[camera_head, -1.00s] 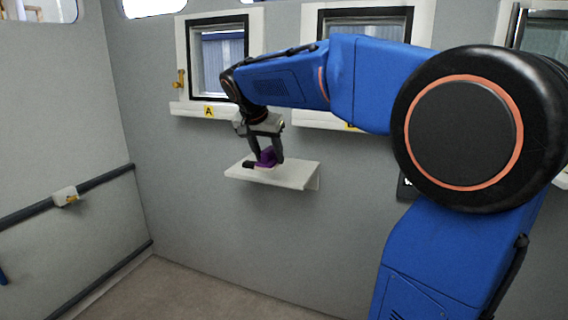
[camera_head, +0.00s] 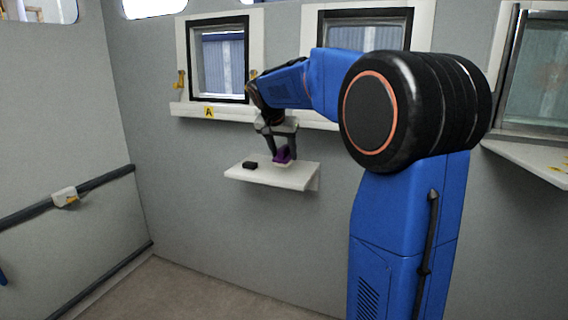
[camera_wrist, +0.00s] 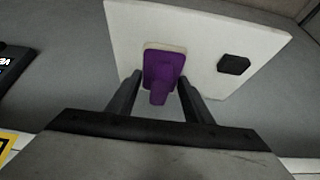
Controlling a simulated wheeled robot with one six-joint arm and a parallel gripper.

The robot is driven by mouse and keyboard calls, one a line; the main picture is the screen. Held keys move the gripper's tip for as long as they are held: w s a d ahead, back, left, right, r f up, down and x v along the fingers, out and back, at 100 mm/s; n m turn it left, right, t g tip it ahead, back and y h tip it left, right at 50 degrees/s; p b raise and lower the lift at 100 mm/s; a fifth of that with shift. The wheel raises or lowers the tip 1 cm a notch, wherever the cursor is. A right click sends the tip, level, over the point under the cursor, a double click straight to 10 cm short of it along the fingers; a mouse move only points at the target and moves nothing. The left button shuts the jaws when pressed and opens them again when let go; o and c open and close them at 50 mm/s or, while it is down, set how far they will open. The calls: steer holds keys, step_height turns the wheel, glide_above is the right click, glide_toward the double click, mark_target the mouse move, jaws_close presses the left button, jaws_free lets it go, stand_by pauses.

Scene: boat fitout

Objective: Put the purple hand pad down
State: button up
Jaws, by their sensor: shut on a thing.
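The purple hand pad (camera_head: 283,156) is between the fingers of my gripper (camera_head: 283,154), which is shut on it. In the wrist view the purple hand pad (camera_wrist: 162,70) shows a pale base edge and a grip standing toward the camera, between the fingertips of my gripper (camera_wrist: 160,88). The pad is over the white wall shelf (camera_head: 270,178), close to its surface. I cannot tell whether it touches the shelf. The shelf also fills the middle of the wrist view (camera_wrist: 205,50).
A small black block (camera_head: 250,165) lies on the shelf's left part; it also shows in the wrist view (camera_wrist: 234,65). Windows with white sills (camera_head: 215,112) are above the shelf. A dark rail (camera_head: 95,182) runs along the left wall. The shelf's front strip is bare.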

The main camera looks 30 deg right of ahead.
mark_target(280, 149)
step_height(280, 149, down, 3)
steer(key=shift+f, duration=0.15)
steer(key=shift+w+d+f, duration=0.1)
steer(key=shift+f, duration=0.25)
steer(key=shift+f, duration=0.1)
steer(key=o, duration=0.9)
steer(key=shift+o, duration=0.2)
steer(key=v, duration=1.1)
steer(key=shift+r, duration=0.25)
steer(key=shift+s+r, duration=0.2)
steer(key=shift+r, duration=0.15)
steer(key=shift+s+a, duration=0.1)
steer(key=shift+a, duration=0.1)
